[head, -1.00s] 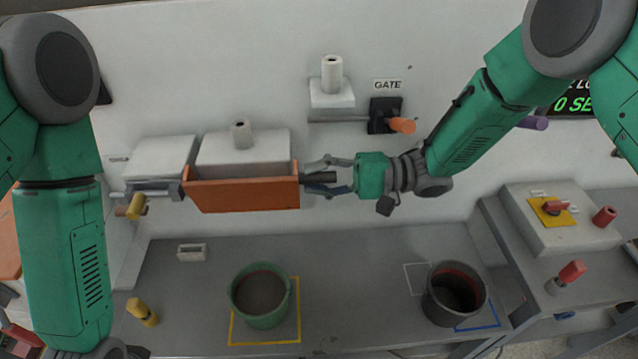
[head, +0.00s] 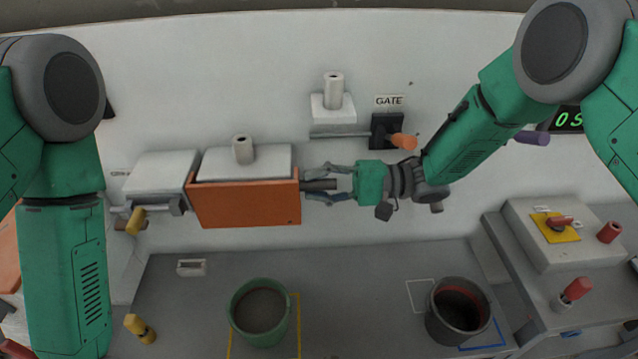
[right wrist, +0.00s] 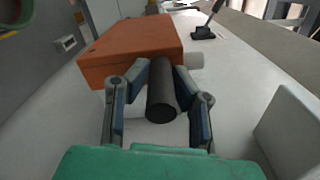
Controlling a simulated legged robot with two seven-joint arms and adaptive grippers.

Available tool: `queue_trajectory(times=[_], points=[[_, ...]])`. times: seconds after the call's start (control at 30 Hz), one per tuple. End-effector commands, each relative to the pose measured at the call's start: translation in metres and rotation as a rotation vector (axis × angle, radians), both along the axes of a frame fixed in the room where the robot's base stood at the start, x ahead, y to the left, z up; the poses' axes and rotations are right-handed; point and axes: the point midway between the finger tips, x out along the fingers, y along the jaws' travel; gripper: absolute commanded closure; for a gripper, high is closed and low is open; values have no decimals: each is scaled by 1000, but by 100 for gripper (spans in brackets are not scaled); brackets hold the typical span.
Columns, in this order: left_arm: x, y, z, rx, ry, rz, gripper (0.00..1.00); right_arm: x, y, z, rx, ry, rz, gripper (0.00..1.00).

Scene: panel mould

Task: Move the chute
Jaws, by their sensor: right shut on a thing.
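The orange chute (head: 245,204) is at the wall, below the white box, its broad orange face toward me. It also shows in the right wrist view (right wrist: 130,45). A dark round handle (head: 319,184) sticks out from its right end. My right gripper (head: 325,184) is shut on this handle, with a finger on either side of it in the right wrist view (right wrist: 160,95). My left arm hangs at the left, and its gripper is out of view.
A green bucket (head: 236,320) and a dark bucket (head: 437,325) stand on the grey bench (head: 340,290). An orange gate lever (head: 404,142) is on the wall above my right gripper. A control box (head: 530,237) is at the right.

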Motion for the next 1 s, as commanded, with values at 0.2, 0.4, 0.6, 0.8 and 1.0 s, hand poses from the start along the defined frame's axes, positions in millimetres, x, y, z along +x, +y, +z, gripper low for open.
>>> queue_trajectory(times=[0.2, 0.4, 0.6, 0.8, 1.0], points=[[0, 0, 0, 0, 0, 0, 59, -1, 2, 1, 2, -2, 2, 61], [0, 0, 0, 0, 0, 0, 59, -1, -2, 1, 5, -2, 2, 61], [-3, -1, 1, 1, -3, 0, 59, 1, -22, 0, 4, -2, -1, 61], [-3, -1, 1, 1, -3, 0, 59, 3, -63, -1, 3, -1, -2, 61], [-3, 0, 1, 0, -3, 0, 59, 5, -99, -1, 2, -1, -1, 61]])
